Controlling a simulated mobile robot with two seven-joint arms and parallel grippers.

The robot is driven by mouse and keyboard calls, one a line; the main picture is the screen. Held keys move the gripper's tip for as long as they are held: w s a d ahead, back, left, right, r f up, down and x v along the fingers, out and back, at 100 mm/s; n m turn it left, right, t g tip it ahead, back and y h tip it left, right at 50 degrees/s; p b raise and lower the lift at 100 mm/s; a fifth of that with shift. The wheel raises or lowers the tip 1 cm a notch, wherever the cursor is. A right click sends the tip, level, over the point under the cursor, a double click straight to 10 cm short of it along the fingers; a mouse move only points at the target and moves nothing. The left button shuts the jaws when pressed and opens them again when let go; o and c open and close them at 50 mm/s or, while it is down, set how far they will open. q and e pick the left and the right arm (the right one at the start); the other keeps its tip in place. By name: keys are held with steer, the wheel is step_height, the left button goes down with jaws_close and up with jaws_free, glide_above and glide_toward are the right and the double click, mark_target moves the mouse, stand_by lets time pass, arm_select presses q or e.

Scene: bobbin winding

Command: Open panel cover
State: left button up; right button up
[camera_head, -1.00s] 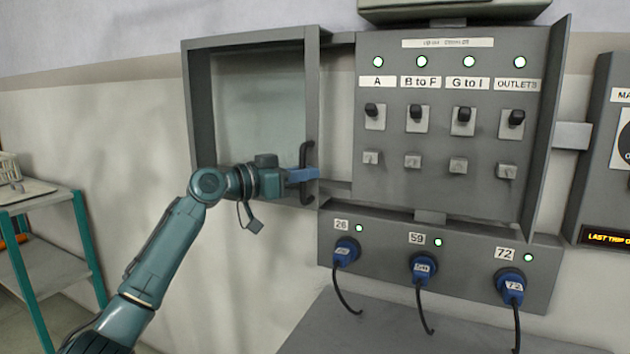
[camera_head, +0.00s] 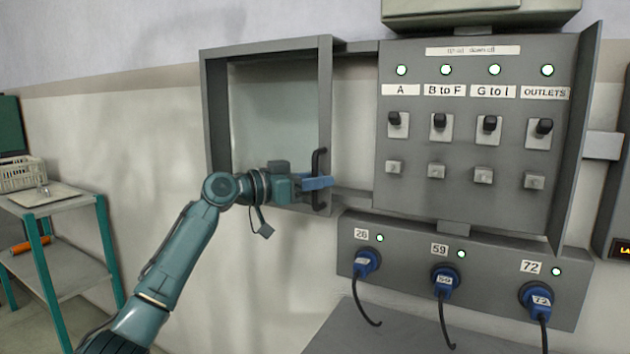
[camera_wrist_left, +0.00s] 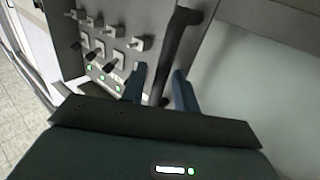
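The panel cover (camera_head: 214,120) is a grey frame with a clear window. It stands swung open to the left of the switch panel (camera_head: 470,110), whose switches are uncovered. Its black bar handle (camera_head: 320,160) is upright on the cover's right edge. My left gripper (camera_head: 319,183) is at the lower part of this handle. In the left wrist view, the blue fingers of my left gripper (camera_wrist_left: 160,86) stand apart on either side of the handle (camera_wrist_left: 178,45), with a visible gap. My right gripper is in neither view.
Below the panel is an outlet box (camera_head: 400,235) with three blue plugs and hanging cords. A grey surface (camera_head: 390,335) lies beneath it. A shelf cart (camera_head: 75,201) with a wire basket (camera_head: 20,175) stands at the left. The wall left of the cover is clear.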

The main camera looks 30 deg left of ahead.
arm_select(q)
steer(key=shift+s, duration=0.1)
steer(key=b+v, duration=0.2)
steer(key=v, duration=1.1)
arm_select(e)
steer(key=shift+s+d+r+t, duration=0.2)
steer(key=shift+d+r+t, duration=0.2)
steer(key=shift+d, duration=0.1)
